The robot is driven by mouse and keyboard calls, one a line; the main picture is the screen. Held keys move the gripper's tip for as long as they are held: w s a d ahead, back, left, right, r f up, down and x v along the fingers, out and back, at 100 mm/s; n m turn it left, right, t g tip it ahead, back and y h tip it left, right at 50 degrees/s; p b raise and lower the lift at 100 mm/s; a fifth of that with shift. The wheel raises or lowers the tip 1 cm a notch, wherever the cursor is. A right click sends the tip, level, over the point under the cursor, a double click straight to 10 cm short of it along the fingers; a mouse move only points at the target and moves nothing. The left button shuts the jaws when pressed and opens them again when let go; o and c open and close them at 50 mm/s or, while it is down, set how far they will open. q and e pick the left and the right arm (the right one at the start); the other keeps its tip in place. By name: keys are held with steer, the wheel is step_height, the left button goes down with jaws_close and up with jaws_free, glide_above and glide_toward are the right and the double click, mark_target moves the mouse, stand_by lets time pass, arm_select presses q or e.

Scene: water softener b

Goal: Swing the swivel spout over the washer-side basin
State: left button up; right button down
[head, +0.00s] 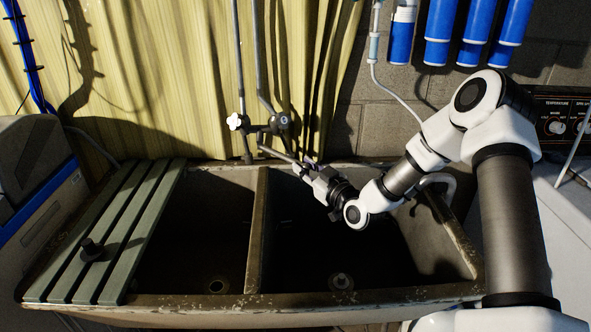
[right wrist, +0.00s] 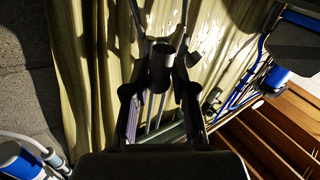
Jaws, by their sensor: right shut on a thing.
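The swivel spout (head: 277,154) is a thin metal tube running from the wall faucet (head: 268,124) down and to the right. Its outer end meets my right gripper (head: 308,170), which is shut on it above the back of the washer-side basin (head: 375,240), near the divider. In the right wrist view, a dark cylindrical spout end (right wrist: 161,68) shows between the fingers of my right gripper (right wrist: 160,85). The fingers hide part of the spout in the head view. My left gripper is out of view.
A divider (head: 257,235) separates the washer-side basin from the left basin (head: 205,225). A green slatted board (head: 130,225) with a dark knob covers the far left. The washer's panel (head: 565,125) is at right. Blue filter cylinders (head: 440,35) hang above. A curtain (head: 170,80) is behind.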

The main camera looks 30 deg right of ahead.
steer(key=shift+w+d, duration=0.1)
steer(key=shift+d, duration=0.45)
steer(key=shift+r, duration=0.2)
steer(key=shift+w, duration=0.1)
steer(key=c, duration=1)
jaws_free()
steer(key=shift+d, duration=0.1)
steer(key=s, duration=0.7)
steer(key=shift+s+d+f, duration=0.15)
steer(key=shift+f, duration=0.1)
